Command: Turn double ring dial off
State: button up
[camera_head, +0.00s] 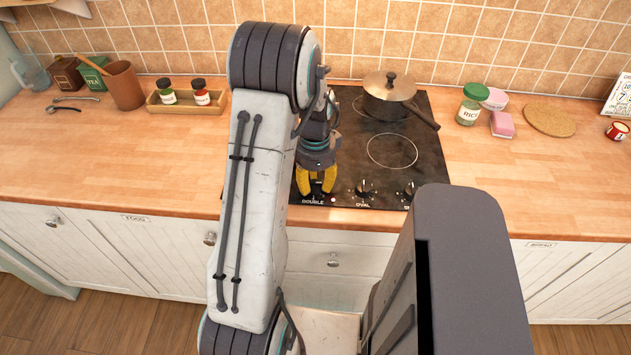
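The black cooktop (425,155) is set in the wooden counter, with dials along its front edge. The label DOUBLE (320,202) is at the front left of the cooktop. My gripper (316,190), with two yellow fingers, points down just behind this label. The fingers cover the spot where the double ring dial would be, and only a small dark part shows near their tips. A gap shows between the upper fingers. I cannot tell whether the tips touch or grip the dial, nor its setting.
The OVAL dial (364,190) is close to the right of my gripper, with another dial (408,190) beyond it. A lidded pan (388,97) stands at the back of the cooktop, its handle pointing front right. A spice tray (185,103) is left of my arm.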

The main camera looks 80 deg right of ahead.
jog(key=shift+d, duration=0.1)
jog(key=shift+c, duration=1)
jog(key=shift+n, duration=0.3)
jog(key=n+b, duration=0.2)
jog(key=n, duration=0.2)
jog(key=shift+d+f, duration=0.1)
jog(key=n+b, duration=0.1)
jog(key=n, duration=0.3)
jog(key=n+b, duration=0.1)
jog(key=n, duration=0.4)
jog(key=n+b, duration=0.1)
jog(key=n, duration=0.3)
jog(key=shift+w, duration=0.1)
jog(key=shift+n, duration=0.3)
